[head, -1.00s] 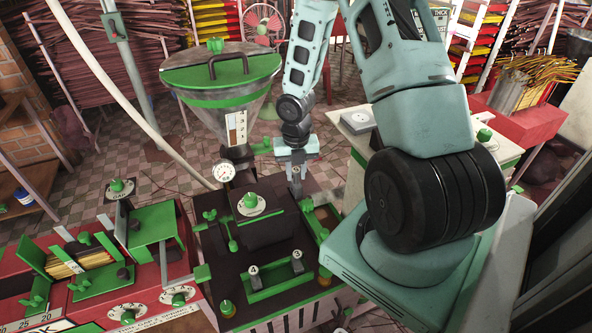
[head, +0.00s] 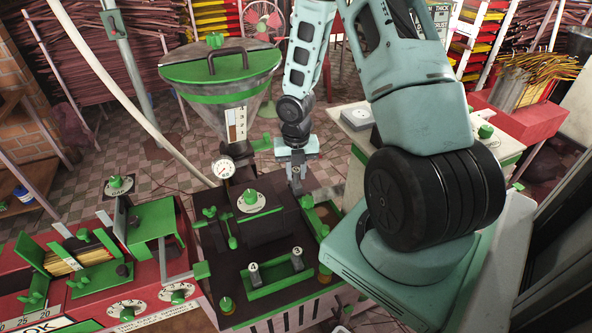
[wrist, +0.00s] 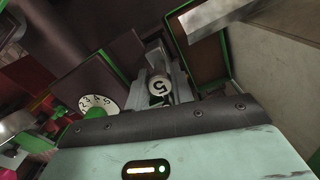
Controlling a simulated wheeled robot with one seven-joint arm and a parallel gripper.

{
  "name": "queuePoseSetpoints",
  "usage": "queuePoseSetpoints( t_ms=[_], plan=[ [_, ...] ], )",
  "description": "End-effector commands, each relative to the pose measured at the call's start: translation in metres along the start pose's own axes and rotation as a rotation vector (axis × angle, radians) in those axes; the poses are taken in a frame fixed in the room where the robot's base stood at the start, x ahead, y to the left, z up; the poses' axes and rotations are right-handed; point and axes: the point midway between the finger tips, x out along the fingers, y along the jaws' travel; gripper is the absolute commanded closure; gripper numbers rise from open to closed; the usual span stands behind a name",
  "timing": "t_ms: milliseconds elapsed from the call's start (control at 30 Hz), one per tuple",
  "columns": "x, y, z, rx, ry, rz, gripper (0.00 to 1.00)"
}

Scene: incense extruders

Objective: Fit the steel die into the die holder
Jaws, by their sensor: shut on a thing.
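My gripper (head: 296,186) points down over the far right part of the dark machine top, near the hopper's outlet. In the wrist view, its fingers (wrist: 160,76) are shut on the steel die (wrist: 159,87), a small pale piece marked 5. In the head view the die is too small and covered to make out clearly. I cannot pick out the die holder with certainty; the gripper and the dark block hide much of that area. Two other dies, marked 4 (head: 253,275) and 3 (head: 297,259), stand in a green tray (head: 275,285) at the machine's front.
The hopper (head: 222,90) with its green lid stands behind the machine, beside a pressure gauge (head: 223,168). A dark block with a green knob (head: 251,197) sits left of my gripper. Green rails (head: 320,220) flank the machine top's right side. A red machine (head: 110,285) stands left.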

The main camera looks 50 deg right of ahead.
Motion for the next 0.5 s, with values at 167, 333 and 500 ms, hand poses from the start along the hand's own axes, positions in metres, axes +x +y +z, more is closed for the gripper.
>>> queuePoseSetpoints(
  t_ms=[167,333,500],
  plan=[
    [0.0046,0.0001,0.0003,0.000,-0.001,0.000,1.00],
    [0.0068,0.0000,0.0004,0.001,-0.001,0.000,1.00],
    [0.0066,0.0000,0.0004,0.001,-0.001,0.000,1.00]
  ],
)
